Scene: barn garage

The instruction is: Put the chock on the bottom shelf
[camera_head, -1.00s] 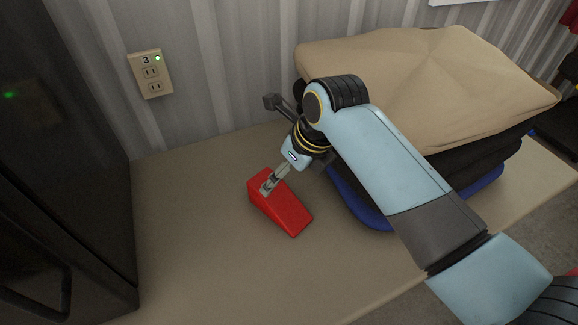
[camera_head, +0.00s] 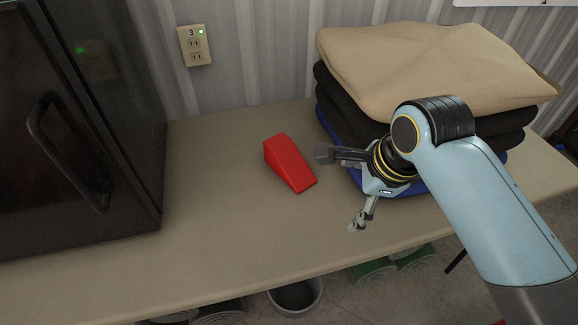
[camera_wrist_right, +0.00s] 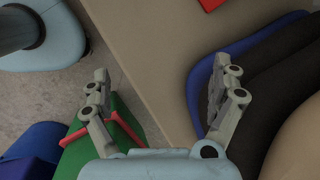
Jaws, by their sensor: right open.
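The chock is a red wedge (camera_head: 289,163) resting on the beige table top (camera_head: 225,215), with nothing touching it. In the right wrist view a small red piece at the top edge looks like its end (camera_wrist_right: 209,3). My right gripper (camera_head: 361,214) is open and empty, to the right of the chock and nearer the table's front edge, clearly apart from it. Its two spread fingers also show in the right wrist view (camera_wrist_right: 162,82), above the table edge. My left gripper is not in view. I cannot make out the bottom shelf in these frames.
A black cabinet with a handle (camera_head: 72,150) stands at the left. Stacked cushions (camera_head: 430,65) on a blue base lie at the back right, close to my right wrist. A wall outlet (camera_head: 195,46) is behind. A grey bucket (camera_head: 296,295) and green items (camera_head: 373,270) stand below the table.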

